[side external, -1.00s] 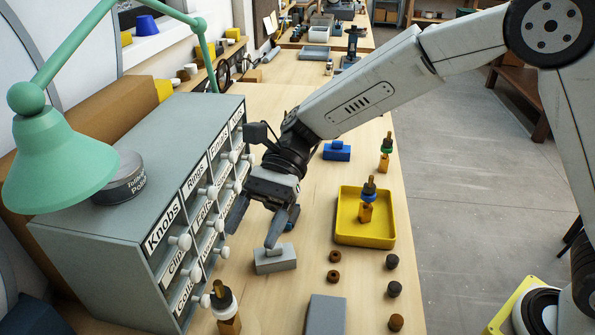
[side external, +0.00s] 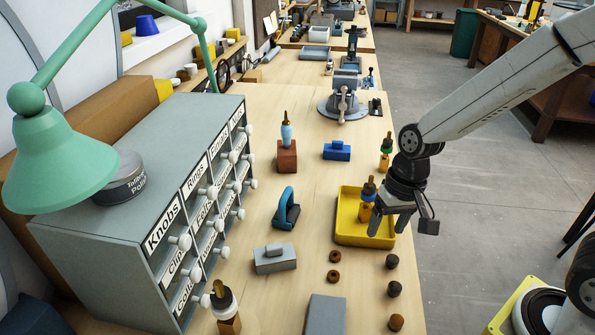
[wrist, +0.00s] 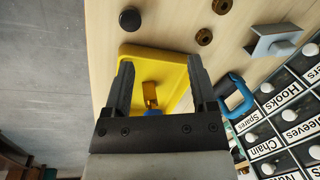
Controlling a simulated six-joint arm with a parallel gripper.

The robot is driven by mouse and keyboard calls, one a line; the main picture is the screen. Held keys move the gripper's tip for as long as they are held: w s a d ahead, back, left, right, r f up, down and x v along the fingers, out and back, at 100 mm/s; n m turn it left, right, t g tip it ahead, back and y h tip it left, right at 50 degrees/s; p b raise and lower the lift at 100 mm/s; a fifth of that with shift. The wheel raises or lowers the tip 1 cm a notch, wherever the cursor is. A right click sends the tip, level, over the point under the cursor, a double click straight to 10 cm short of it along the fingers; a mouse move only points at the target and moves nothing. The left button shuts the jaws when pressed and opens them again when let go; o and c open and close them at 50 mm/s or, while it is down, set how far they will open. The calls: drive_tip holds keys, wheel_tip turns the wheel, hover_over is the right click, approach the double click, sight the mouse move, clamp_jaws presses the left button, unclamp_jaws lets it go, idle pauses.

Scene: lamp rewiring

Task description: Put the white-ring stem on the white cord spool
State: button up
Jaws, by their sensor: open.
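A stem with a white ring (side external: 223,299), a dark collar and a brass tip stands upright on a wooden block at the lower left in the side view, by the drawer cabinet. I cannot identify a white cord spool. My gripper (side external: 390,222) is open at the yellow tray (side external: 347,235), far from the white-ring stem. In the wrist view my open gripper (wrist: 162,78) has a blue-ringed stem (wrist: 151,96) between its fingers in the picture. No grip on it shows. That blue-ringed stem (side external: 367,192) stands in the tray in the side view.
A green-ringed stem (side external: 385,150) stands behind the tray. A grey handled block (side external: 275,260), a blue handle (side external: 286,210), a brown block (side external: 287,157) and a blue block (side external: 337,151) stand left of it. The labelled drawer cabinet (side external: 130,215) and green lamp (side external: 60,165) border the left.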

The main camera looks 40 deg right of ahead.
drive_tip(key=d+n, duration=0.1)
drive_tip(key=s+d+n+t+h, duration=0.1)
drive_tip(key=d, duration=0.1)
drive_tip(key=s+d+n+t+h, duration=0.1)
drive_tip(key=d+n, duration=0.1)
drive_tip(key=shift+s+d+f, duration=0.1)
drive_tip(key=shift+d+f, duration=0.1)
drive_tip(key=shift+f, duration=0.15)
idle(0.8)
